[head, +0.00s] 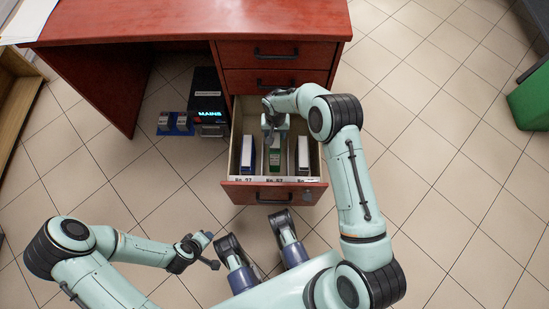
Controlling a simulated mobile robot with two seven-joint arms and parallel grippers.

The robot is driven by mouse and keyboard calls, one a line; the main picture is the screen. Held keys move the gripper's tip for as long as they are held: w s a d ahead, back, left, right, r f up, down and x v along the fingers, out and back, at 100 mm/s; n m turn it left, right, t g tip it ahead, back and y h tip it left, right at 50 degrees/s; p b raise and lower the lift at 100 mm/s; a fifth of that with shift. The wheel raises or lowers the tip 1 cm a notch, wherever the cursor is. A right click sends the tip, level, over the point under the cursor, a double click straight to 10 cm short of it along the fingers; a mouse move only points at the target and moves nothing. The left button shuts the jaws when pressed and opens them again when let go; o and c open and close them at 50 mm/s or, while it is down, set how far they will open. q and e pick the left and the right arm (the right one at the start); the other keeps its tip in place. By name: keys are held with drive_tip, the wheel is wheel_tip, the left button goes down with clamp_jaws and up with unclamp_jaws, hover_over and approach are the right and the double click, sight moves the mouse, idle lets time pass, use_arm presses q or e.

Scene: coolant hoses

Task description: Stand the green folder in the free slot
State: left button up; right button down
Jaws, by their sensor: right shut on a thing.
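The green folder (275,163) is upright in the open drawer (273,194), between a blue-edged folder (247,155) on the left and a white folder with a dark edge (302,155) on the right. Gaps show on both sides of it. My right gripper (272,140) is above the drawer, shut on the top of the green folder. The arm and gripper hide the folder's far end, and I cannot tell whether its bottom rests on the drawer floor. My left gripper (212,252) is open and empty over the floor, left of and nearer than the drawer.
The red desk (190,18) stands behind, with closed drawers above the open one. A black box with a lit "MAINS" sign (208,105) and a small blue tray (175,124) stand left of the drawer. A green bin (530,100) is far right. Tiled floor on the right is clear.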

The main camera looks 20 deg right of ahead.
wheel_tip(320, 180, down, 13)
drive_tip(key=b, duration=0.3)
wheel_tip(320, 180, down, 5)
drive_tip(key=shift+f+b, duration=0.1)
drive_tip(key=shift+b, duration=0.85)
use_arm(q)
drive_tip(key=s+a+f+g, duration=0.2)
drive_tip(key=s+f, duration=0.4)
drive_tip(key=f, duration=0.2)
drive_tip(key=shift+s+n, duration=0.15)
drive_tip(key=shift+n, duration=0.15)
use_arm(e)
drive_tip(key=shift+f, duration=0.1)
drive_tip(key=shift+f, duration=0.1)
drive_tip(key=shift+c, duration=2.1)
unclamp_jaws()
use_arm(q)
drive_tip(key=shift+s+f+g, duration=0.1)
drive_tip(key=shift+s+g, duration=0.15)
drive_tip(key=shift+g, duration=0.05)
